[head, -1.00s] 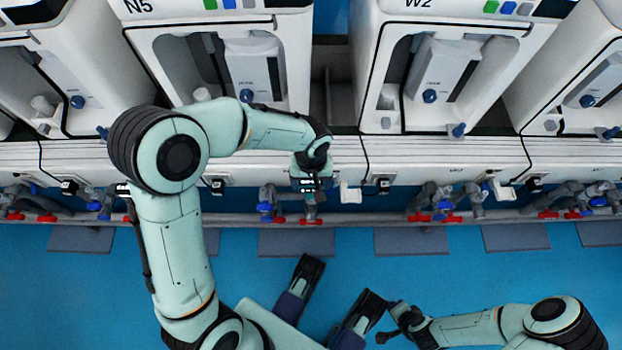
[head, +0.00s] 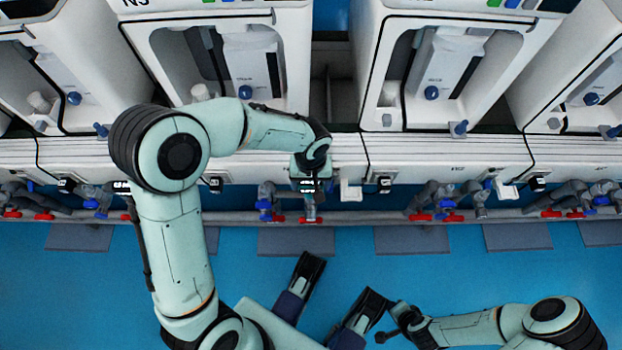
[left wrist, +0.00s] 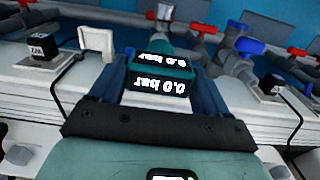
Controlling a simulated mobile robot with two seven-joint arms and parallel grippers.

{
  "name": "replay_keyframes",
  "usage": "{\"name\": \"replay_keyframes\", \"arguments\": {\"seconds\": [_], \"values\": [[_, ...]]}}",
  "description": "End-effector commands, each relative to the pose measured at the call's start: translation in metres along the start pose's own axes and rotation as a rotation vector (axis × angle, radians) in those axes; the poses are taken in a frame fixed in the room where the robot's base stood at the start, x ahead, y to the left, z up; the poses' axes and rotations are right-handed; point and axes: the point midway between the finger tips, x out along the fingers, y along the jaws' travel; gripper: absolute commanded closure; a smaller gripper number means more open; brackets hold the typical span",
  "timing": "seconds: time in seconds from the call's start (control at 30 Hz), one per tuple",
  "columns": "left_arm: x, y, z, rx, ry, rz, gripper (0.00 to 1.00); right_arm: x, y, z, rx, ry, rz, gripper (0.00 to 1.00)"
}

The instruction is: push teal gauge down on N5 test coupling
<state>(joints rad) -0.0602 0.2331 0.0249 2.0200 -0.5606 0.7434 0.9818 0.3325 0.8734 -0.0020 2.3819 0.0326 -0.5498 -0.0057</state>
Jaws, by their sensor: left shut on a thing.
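The teal gauge (left wrist: 158,72) sits between the dark blue fingers of my left gripper (left wrist: 160,90) in the left wrist view. Its dark display reads 0.0 bar, upside down. In the head view my left gripper (head: 310,178) points down at the pipe row below the N5 unit (head: 215,60), shut on the gauge (head: 308,187). The coupling under the gauge is mostly hidden, so I cannot tell how far down the gauge sits. My right gripper (head: 394,324) is low at the right, away from the pipes; its fingers are unclear.
Grey pipes with blue handles (head: 264,208) and red handles (head: 421,216) run along the front of the white units. A white bracket (head: 350,191) stands just right of my left gripper. Blue floor (head: 440,270) lies open in front.

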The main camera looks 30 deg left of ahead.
Motion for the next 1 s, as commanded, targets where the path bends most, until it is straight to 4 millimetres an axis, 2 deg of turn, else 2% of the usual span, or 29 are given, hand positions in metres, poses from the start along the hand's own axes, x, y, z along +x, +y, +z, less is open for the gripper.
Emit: {"name": "replay_keyframes", "arguments": {"seconds": [0.83, 0.87, 0.9, 0.93, 1.0], "values": [[0.018, 0.000, 0.000, 0.000, 0.000, 0.000, 0.57, 0.013, 0.002, 0.000, 0.000, -0.002, 0.001, 0.57], [0.018, 0.000, 0.000, 0.000, 0.000, 0.001, 0.17, 0.013, 0.002, 0.000, 0.000, -0.002, 0.001, 0.57], [0.017, 0.000, 0.000, 0.000, 0.000, 0.001, 0.04, 0.012, 0.002, 0.000, 0.000, -0.002, 0.001, 0.57], [0.017, 0.000, 0.000, 0.000, 0.000, 0.000, 0.00, 0.012, 0.002, 0.000, 0.000, -0.002, 0.001, 0.57], [0.017, 0.000, 0.000, 0.000, 0.000, 0.000, 0.00, 0.012, 0.002, 0.000, 0.000, -0.002, 0.001, 0.57]]}}
